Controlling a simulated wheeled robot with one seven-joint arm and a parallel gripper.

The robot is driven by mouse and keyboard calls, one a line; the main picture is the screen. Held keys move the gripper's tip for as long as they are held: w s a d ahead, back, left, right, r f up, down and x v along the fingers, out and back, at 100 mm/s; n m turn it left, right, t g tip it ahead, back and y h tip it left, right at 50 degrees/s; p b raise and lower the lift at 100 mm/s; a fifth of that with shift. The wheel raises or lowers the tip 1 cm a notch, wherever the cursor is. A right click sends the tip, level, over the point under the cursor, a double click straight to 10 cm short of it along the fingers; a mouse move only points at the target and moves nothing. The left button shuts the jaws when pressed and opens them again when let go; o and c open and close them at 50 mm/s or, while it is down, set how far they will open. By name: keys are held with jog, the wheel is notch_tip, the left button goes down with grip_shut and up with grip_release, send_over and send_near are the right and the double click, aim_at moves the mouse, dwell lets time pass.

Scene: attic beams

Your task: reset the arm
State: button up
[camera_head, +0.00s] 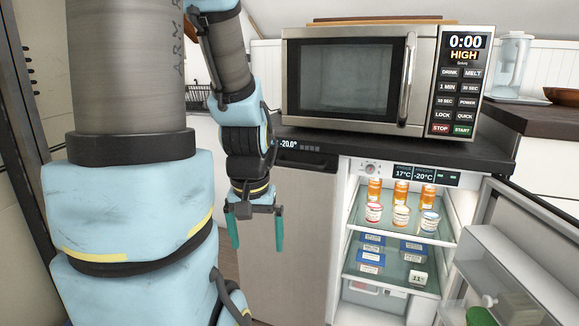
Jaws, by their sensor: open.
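My arm, light blue and grey, fills the left side of the head camera view. My gripper (256,230) hangs below the arm's wrist with its two teal fingers pointing down. The fingers are spread apart with nothing between them. It is in front of the closed grey cabinet door (287,240), left of the open fridge. No held object shows.
The fridge (350,200) stands open, with orange bottles, jars and blue boxes on its shelves. Its open door (515,265) swings out at the right. A microwave (360,80) sits on the dark counter (350,143). A pitcher (511,62) stands at the far right.

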notch_tip(320, 180, up, 24)
jog(key=p, duration=2.1)
